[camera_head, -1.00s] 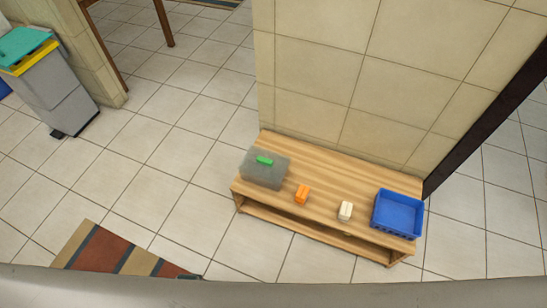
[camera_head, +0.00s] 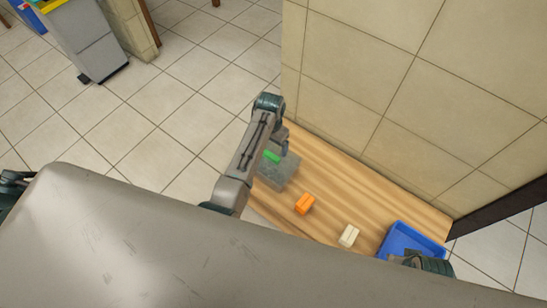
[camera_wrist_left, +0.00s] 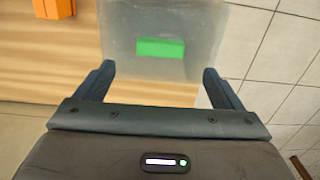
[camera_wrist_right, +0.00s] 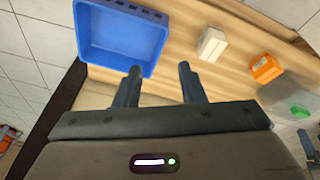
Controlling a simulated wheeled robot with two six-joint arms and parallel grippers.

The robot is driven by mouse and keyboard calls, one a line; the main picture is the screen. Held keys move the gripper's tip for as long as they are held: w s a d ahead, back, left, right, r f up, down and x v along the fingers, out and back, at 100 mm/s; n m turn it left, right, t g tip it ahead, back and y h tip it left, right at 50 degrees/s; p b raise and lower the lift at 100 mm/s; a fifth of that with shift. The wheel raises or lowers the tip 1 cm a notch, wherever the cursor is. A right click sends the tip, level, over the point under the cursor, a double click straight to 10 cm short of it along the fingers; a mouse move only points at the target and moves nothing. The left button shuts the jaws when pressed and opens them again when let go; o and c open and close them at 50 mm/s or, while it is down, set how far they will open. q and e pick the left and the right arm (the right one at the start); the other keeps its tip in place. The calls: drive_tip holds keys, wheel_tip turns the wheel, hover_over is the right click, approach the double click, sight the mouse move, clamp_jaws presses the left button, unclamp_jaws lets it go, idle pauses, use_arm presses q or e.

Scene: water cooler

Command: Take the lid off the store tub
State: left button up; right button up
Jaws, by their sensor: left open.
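The store tub (camera_head: 279,176) is a translucent grey box at the left end of the wooden bench, partly hidden by my left arm. A green handle (camera_head: 271,156) sits on top of its lid (camera_wrist_left: 125,25); the lid looks seated on the tub. My left gripper (camera_wrist_left: 159,70) is open and empty above the tub, its fingers spread wider than the green handle (camera_wrist_left: 160,48), which lies just beyond the fingertips. My right gripper (camera_wrist_right: 160,68) is open and empty near the blue crate. The tub (camera_wrist_right: 289,92) also shows in the right wrist view.
On the bench (camera_head: 330,178) stand an orange block (camera_head: 305,203), a cream block (camera_head: 348,235) and a blue crate (camera_head: 403,238) at the right end. A tiled wall (camera_head: 390,110) rises behind. Grey bins (camera_head: 88,40) stand far left; bench surface between objects is clear.

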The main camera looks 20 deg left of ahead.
sight(271, 155)
use_arm(q)
wheel_tip(271, 155, down, 3)
drive_tip(key=shift+r, duration=0.15)
wheel_tip(271, 155, down, 4)
drive_tip(key=shift+r+b, duration=0.15)
drive_tip(key=shift+b, duration=0.45)
drive_tip(key=shift+f, duration=0.55)
drive_tip(key=c, duration=1.1)
drive_tip(key=shift+o, duration=0.2)
use_arm(e)
drive_tip(key=v, duration=0.5)
drive_tip(key=shift+w+r, duration=0.1)
drive_tip(key=shift+w, duration=0.15)
use_arm(q)
drive_tip(key=shift+r, duration=0.6)
wheel_tip(271, 155, up, 2)
drive_tip(key=shift+r+p, duration=0.25)
drive_tip(key=shift+p, duration=0.2)
drive_tip(key=s+r+p, duration=0.1)
drive_tip(key=s+p, duration=0.1)
drive_tip(key=s, duration=1.4)
drive_tip(key=shift+d+r, duration=0.15)
drive_tip(key=shift+d, duration=0.05)
use_arm(e)
wheel_tip(271, 155, down, 10)
drive_tip(key=shift+w+d, duration=0.4)
